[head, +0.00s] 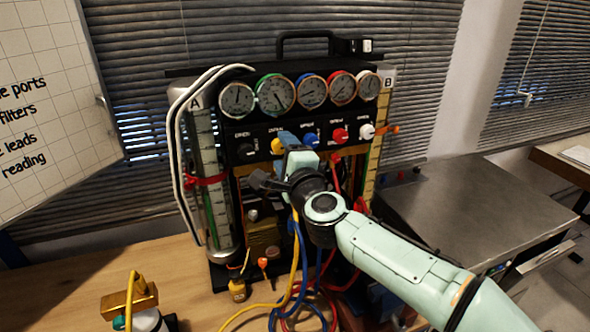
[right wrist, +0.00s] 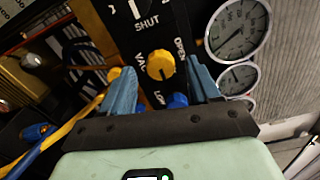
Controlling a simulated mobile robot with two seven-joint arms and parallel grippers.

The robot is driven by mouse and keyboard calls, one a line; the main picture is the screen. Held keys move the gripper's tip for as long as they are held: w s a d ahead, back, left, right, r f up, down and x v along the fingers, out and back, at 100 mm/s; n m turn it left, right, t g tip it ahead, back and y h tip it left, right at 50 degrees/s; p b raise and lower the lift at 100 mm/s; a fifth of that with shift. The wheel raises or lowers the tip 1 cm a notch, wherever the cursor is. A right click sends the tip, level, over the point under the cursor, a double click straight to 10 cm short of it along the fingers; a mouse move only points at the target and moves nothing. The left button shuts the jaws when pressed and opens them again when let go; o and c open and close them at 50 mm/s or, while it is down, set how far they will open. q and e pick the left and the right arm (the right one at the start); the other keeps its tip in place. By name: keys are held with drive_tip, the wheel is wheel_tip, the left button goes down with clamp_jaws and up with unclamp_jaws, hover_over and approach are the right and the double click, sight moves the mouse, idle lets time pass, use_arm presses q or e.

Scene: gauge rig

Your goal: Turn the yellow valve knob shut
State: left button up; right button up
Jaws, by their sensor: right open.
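The yellow valve knob (right wrist: 161,65) is on the rig's black panel in the right wrist view, with SHUT lettered above it and OPEN to its right. In the head view the knob (head: 276,146) is partly hidden by my right gripper (head: 287,147). My right gripper also shows in the right wrist view (right wrist: 161,74), its two blue fingers apart, one on each side of the knob. Clear gaps show between fingers and knob in that view; whether the tips reach knob depth I cannot tell. My left gripper is out of view.
Blue (head: 310,140), red (head: 340,135) and white (head: 367,131) knobs sit to the right on the panel. A row of round gauges (head: 312,91) is above. Yellow, blue and red hoses hang below. A metal-topped bench (head: 470,205) stands at right.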

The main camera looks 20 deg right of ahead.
drive_tip(key=s+b, duration=0.1)
drive_tip(key=s, duration=1.1)
drive_tip(key=shift+s+d, duration=0.2)
